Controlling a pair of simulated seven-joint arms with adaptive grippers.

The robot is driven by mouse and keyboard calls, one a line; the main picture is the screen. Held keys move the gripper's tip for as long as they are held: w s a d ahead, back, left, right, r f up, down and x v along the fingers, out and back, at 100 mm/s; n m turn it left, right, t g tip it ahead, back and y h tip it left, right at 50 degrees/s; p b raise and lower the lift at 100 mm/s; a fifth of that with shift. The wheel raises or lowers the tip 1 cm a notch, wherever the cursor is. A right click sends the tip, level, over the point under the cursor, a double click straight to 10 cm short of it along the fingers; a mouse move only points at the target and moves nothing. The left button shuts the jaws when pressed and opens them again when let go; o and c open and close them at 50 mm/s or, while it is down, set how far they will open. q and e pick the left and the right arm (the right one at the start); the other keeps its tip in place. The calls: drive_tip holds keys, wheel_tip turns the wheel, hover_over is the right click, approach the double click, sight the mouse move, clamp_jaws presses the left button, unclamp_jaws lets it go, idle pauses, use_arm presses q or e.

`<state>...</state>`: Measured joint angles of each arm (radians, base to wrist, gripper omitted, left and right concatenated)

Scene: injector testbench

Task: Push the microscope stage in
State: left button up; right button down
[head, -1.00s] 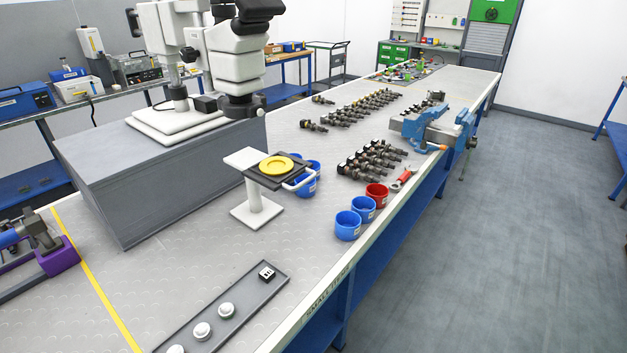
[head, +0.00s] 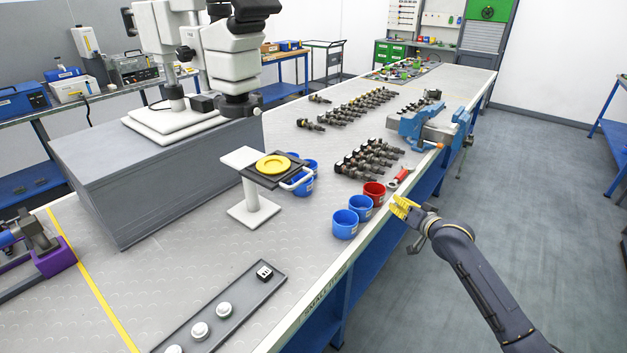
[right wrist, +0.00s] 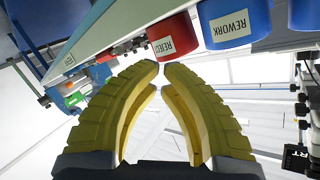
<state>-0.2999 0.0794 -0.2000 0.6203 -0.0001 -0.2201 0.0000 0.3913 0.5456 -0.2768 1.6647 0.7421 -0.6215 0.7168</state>
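The plate sticks out to the right of a white top (head: 240,157) on a white pedestal (head: 252,200). The white microscope (head: 232,55) stands behind on a grey block. My right gripper (head: 402,207) is beyond the bench's right edge, well right of the handle and apart from it. In the right wrist view, its yellow fingers (right wrist: 162,64) are empty with their tips nearly meeting. My left gripper is not in view.
Two blue cups (head: 345,223) and a red cup (head: 374,193) stand near the bench edge between my right gripper and the stage. More blue cups (head: 309,168) stand behind the handle. A tray with buttons (head: 224,309) lies in front. A blue vise (head: 428,125) is farther back.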

drive_tip(key=s+a+r+y, duration=0.2)
drive_tip(key=a+r, duration=0.1)
drive_tip(key=r, duration=0.3)
drive_tip(key=s+a+r+y, duration=0.1)
drive_tip(key=s+a+r, duration=0.15)
drive_tip(key=r, duration=0.45)
drive_tip(key=s+a+r+m+g+y, duration=0.2)
drive_tip(key=s+a+r+y, duration=0.1)
drive_tip(key=s+a+r, duration=0.35)
drive_tip(key=m+g+y, duration=0.2)
drive_tip(key=m, duration=0.2)
approach(308, 178)
drive_tip(key=x, duration=0.8)
drive_tip(key=shift+w+a, duration=0.1)
